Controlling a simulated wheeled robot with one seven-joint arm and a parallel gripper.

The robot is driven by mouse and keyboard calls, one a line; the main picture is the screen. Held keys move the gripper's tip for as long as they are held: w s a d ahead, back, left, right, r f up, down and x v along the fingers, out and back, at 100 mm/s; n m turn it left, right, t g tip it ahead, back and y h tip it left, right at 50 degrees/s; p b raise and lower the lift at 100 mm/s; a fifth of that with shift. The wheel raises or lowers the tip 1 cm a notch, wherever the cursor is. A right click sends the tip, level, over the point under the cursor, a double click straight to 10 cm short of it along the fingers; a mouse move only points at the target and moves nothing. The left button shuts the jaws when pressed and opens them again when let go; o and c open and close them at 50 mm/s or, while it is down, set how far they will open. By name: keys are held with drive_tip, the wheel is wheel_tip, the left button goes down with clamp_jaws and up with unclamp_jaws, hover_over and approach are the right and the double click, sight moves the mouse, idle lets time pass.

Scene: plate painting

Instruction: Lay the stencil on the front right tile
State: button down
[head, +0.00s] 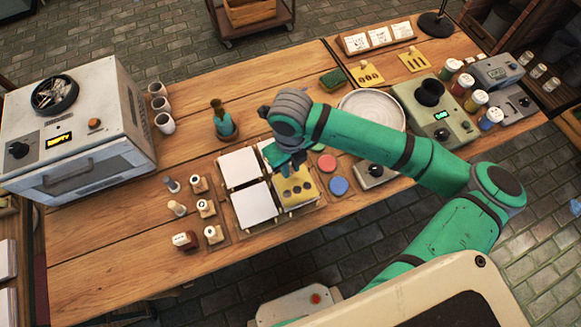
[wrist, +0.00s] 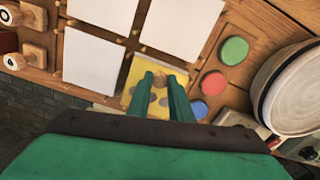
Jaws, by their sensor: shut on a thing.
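The yellow stencil (head: 296,187), with a row of dark round holes, is over the front right tile and covers nearly all of it. In the wrist view the stencil (wrist: 136,76) lies between and under my fingers. My gripper (head: 284,168) is shut on the stencil's small raised grip (wrist: 160,80). I cannot tell whether the stencil touches the tile or hangs just above it. The front left tile (head: 255,204) and back left tile (head: 240,168) are bare white. The back right tile (wrist: 182,25) is bare too, partly hidden by my arm in the head view.
Wooden stamps (head: 204,208) stand left of the tiles. Red (head: 327,163), green (wrist: 234,50) and blue (head: 339,186) round pads lie to their right. A round white plate (head: 372,110) is behind the pads. Two other yellow stencils (head: 367,75) (head: 413,62) lie at the back.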

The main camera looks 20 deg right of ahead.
sight(291, 170)
drive_tip(key=shift+f, duration=0.7)
drive_tip(key=shift+f, duration=0.1)
drive_tip(key=c, duration=1.6)
unclamp_jaws()
wheel_tip(291, 170, up, 12)
drive_tip(key=shift+r, duration=0.1)
